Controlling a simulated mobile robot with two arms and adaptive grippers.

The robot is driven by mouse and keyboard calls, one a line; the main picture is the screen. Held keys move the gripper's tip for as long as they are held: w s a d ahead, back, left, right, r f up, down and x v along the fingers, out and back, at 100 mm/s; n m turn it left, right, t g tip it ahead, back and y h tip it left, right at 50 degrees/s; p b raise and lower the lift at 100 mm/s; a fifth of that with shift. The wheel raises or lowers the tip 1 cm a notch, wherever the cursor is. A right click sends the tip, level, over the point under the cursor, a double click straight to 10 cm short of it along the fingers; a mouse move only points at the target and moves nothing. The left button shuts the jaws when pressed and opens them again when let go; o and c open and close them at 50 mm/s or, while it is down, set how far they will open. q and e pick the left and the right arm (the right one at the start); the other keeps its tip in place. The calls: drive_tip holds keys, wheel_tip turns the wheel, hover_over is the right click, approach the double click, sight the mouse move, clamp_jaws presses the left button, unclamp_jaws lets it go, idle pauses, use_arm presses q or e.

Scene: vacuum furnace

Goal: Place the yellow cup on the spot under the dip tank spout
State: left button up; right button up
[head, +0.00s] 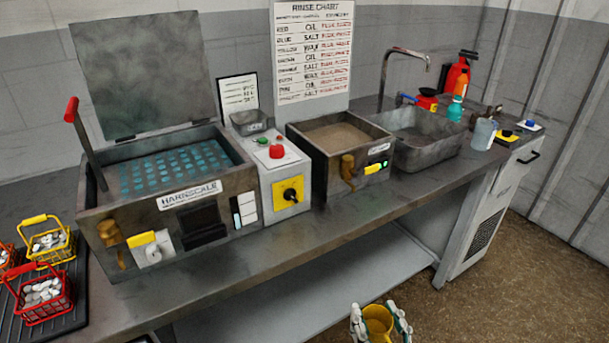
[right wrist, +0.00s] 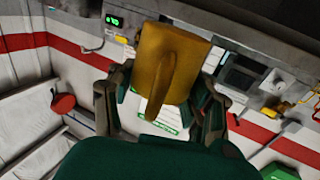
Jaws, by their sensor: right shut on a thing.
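The yellow cup (head: 378,321) is at the bottom edge of the head view, in front of the bench and below its top. My right gripper (head: 380,315) is shut on it, one finger on each side. In the right wrist view the cup (right wrist: 170,62) shows close up between the fingers (right wrist: 160,108), its handle towards the camera. The dip tank (head: 318,163) is the open metal tank of brown liquid on the bench, with a brass spout (head: 347,166) on its front. I cannot make out a marked spot under this spout. My left gripper is not in view.
The Harnscale bath (head: 165,215) with a raised lid and a control box (head: 284,183) stand left of the dip tank. A sink (head: 425,138) is to its right. Small baskets (head: 45,290) stand at far left. The bench front strip (head: 330,215) is clear.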

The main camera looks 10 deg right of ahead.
drive_tip(key=w+d+r+n+y, duration=0.1)
drive_tip(key=w+d+r, duration=0.1)
drive_tip(key=w, duration=0.6)
drive_tip(key=w+d+r+n+y, duration=0.1)
drive_tip(key=w+d+r+y, duration=0.1)
drive_tip(key=w, duration=0.6)
drive_tip(key=d+r, duration=0.1)
drive_tip(key=d, duration=0.1)
drive_tip(key=shift+d, duration=0.35)
drive_tip(key=w+a, duration=0.1)
drive_tip(key=w, duration=0.3)
drive_tip(key=w+a+f+p, duration=0.1)
drive_tip(key=w+a, duration=0.1)
drive_tip(key=w, duration=0.3)
drive_tip(key=w+a, duration=0.2)
drive_tip(key=w, duration=0.2)
drive_tip(key=shift+w+a+f+p, duration=0.15)
drive_tip(key=shift+w+p, duration=0.15)
drive_tip(key=f, duration=0.1)
drive_tip(key=w+f, duration=0.1)
drive_tip(key=shift+w+a+f, duration=0.15)
drive_tip(key=shift+a+f, duration=0.15)
drive_tip(key=shift+f, duration=0.1)
drive_tip(key=shift+d+f, duration=0.1)
drive_tip(key=shift+f, duration=0.15)
